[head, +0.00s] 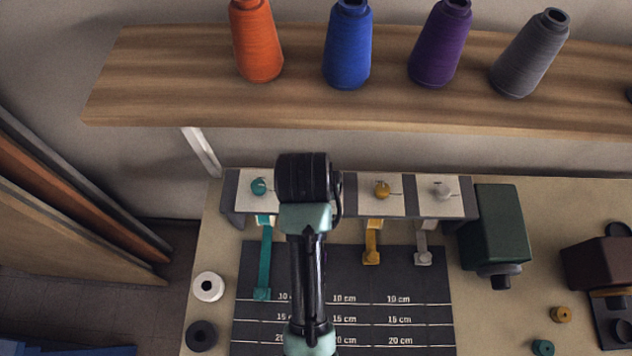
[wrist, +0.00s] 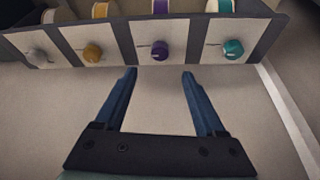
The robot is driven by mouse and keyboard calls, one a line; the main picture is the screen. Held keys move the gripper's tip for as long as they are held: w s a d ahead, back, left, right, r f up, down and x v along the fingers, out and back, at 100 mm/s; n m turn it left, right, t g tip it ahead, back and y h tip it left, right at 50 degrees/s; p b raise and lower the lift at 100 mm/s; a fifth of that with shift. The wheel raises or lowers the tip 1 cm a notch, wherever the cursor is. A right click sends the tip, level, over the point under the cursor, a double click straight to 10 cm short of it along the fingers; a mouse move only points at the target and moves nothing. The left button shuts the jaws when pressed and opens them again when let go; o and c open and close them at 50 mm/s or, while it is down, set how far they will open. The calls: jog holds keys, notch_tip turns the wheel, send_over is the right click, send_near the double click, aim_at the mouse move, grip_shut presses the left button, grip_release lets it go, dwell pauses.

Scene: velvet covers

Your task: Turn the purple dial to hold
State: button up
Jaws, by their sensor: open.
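The purple dial (wrist: 160,50) sits on a pale panel in the wrist view, with a thin pointer line and small marks too small to read. In the head view my arm hides it. My gripper (wrist: 158,72) is open and empty. Its two blue fingers point toward the panel row, with the purple dial just beyond and between the tips, apart from them. A purple ribbon spool (wrist: 166,6) shows above the dial.
A shelf (head: 300,108) with thread cones hangs above. A dark green machine (head: 497,225) stands right of the panels. Ribbons lie over a dark measuring mat (head: 345,311).

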jog(key=shift+v, duration=1.4)
jog(key=shift+f, duration=0.1)
